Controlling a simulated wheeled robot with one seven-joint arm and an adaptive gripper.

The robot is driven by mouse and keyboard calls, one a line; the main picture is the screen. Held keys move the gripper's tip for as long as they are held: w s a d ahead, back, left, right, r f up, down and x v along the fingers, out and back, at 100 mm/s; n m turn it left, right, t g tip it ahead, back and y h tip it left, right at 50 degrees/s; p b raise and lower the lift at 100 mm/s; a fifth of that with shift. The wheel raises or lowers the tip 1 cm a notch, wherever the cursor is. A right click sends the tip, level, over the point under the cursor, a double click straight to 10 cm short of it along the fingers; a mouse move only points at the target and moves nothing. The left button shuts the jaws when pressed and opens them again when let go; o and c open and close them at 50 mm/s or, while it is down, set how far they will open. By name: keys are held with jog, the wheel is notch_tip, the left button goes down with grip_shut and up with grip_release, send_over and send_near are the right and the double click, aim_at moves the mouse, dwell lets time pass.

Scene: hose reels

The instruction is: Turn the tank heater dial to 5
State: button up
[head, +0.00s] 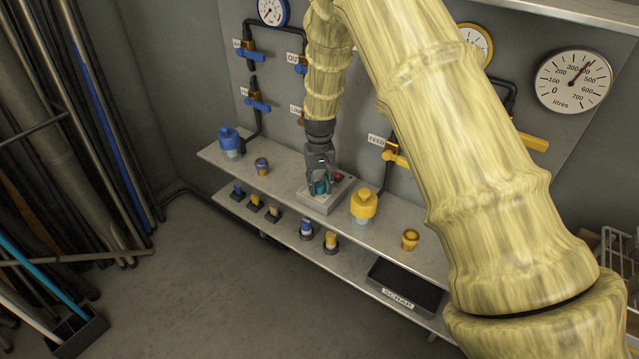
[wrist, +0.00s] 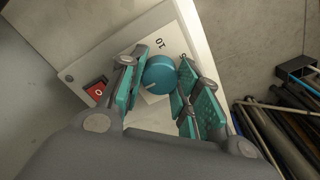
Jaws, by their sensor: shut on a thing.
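The tank heater is a pale box (head: 318,204) on the upper shelf, and its panel (wrist: 105,57) fills the upper left of the wrist view. Its round teal dial (wrist: 159,75) has a pale mark on its face toward the lower left. A printed "10" (wrist: 160,44) shows beside the dial; another figure near the right finger is partly hidden. My gripper (wrist: 158,92) is shut on the dial, with one teal-padded finger on each side. In the head view my gripper (head: 320,183) points down at the box, and its fingers mostly hide the dial.
A red switch (wrist: 97,90) sits on the box beside my left finger. Pipes with valves and round gauges (head: 574,80) line the wall behind.

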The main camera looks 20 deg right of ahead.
jog(key=shift+r+m, duration=0.1)
jog(key=shift+m, duration=0.2)
jog(key=m+p, duration=0.2)
jog(key=m, duration=0.3)
jog(key=shift+m, duration=0.3)
jog(key=m+p, duration=0.1)
jog(key=m, duration=0.4)
jog(key=shift+w+m, duration=0.1)
jog(key=shift+m, duration=0.2)
jog(key=o, duration=1)
